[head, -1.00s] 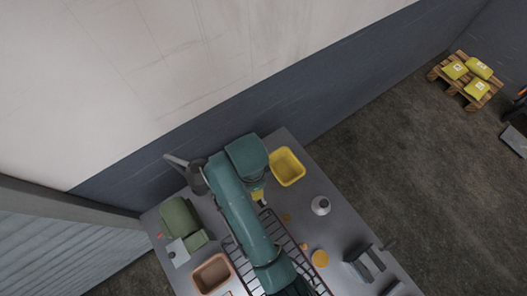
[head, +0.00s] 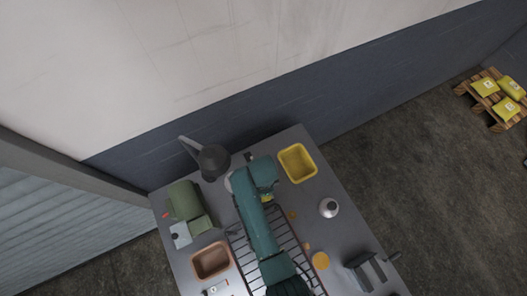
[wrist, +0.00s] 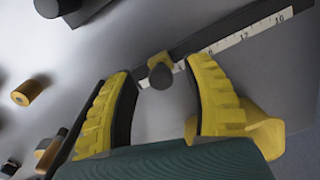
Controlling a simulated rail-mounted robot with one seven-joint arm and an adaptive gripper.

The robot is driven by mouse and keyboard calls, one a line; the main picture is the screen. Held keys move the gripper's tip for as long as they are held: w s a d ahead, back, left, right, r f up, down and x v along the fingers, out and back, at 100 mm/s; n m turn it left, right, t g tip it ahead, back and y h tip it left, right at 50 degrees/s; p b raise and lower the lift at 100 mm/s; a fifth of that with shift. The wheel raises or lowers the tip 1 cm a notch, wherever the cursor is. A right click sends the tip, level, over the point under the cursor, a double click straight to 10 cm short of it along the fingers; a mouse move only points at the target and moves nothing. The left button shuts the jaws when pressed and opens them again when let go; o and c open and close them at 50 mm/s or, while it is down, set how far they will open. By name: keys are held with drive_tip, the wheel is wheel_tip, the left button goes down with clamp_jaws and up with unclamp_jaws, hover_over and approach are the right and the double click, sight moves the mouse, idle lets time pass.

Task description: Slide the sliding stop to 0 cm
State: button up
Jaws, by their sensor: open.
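The sliding stop (wrist: 160,76) shows in the wrist view as a dark round knob on a tan block. The scale reading at the stop cannot be made out. In the head view my arm covers most of this spot, and only a little of my gripper (head: 267,198) shows.
On the grey table stand a yellow bin (head: 297,147), a dark pot (head: 213,160), a green object (head: 184,198), a tan tray (head: 194,262), a wire rack (head: 296,262) and a silver round item (head: 328,208). A brass cylinder (wrist: 27,92) lies left in the wrist view.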

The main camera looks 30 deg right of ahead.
clamp_jaws()
idle(0.3)
drive_tip(key=s+p, duration=0.2)
drive_tip(key=p, duration=0.1)
drive_tip(key=shift+s+r, duration=0.25)
drive_tip(key=shift+r, duration=0.05)
drive_tip(key=shift+s+f, duration=0.1)
drive_tip(key=shift+s, duration=0.1)
drive_tip(key=shift+f, duration=0.15)
unclamp_jaws()
drive_tip(key=shift+a, duration=0.1)
